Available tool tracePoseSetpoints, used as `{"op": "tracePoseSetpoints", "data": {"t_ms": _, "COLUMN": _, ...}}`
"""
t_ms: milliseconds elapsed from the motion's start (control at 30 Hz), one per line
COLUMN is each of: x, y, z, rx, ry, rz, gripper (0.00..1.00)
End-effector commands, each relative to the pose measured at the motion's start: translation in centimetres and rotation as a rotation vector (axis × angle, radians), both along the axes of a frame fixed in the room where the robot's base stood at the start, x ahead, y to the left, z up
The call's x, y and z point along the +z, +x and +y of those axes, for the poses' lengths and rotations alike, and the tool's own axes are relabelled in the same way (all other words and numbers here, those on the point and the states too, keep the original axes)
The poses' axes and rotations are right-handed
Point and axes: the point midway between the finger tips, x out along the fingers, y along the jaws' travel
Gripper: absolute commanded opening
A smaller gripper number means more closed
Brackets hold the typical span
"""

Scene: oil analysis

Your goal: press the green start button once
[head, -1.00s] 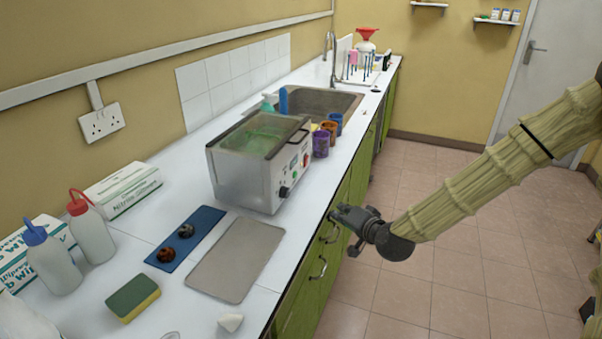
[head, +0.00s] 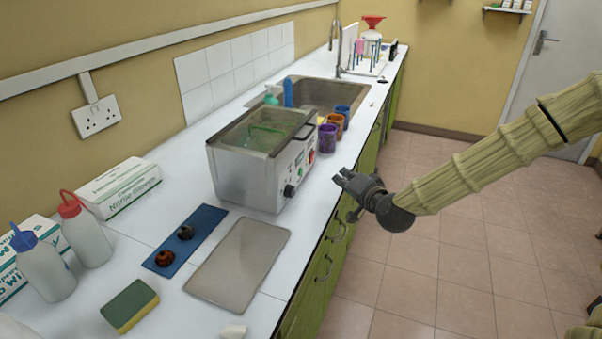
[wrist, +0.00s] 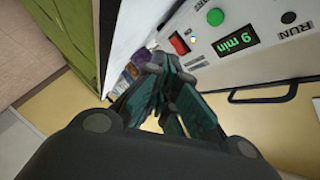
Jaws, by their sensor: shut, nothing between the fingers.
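The green start button (wrist: 215,17) shows on the grey front panel of the bath machine in the wrist view, above the green display (wrist: 235,40) reading "9 min". A red switch (wrist: 180,43) sits to its left. In the head view the machine (head: 250,172) stands on the white counter, its panel facing right; the green button is too small to make out there. My gripper (head: 342,178) is shut and empty, in front of the panel and to its right, apart from it. In the wrist view my gripper's fingertips (wrist: 162,66) lie below and left of the green button.
Purple, orange and blue cups (head: 328,138) stand on the counter just beyond the machine. The sink (head: 318,95) lies behind them. A grey mat (head: 238,264) and a blue mat (head: 187,240) lie in front. Free floor is to the right.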

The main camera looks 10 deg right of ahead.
Motion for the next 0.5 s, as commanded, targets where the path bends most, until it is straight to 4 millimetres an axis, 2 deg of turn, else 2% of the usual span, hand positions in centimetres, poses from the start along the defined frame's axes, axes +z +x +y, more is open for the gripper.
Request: {"op": "tracePoseSetpoints", "data": {"t_ms": 500, "x": -0.2, "y": 3.3, "z": 5.1, "rx": 0.006, "ry": -0.001, "rz": 0.001, "gripper": 0.00}}
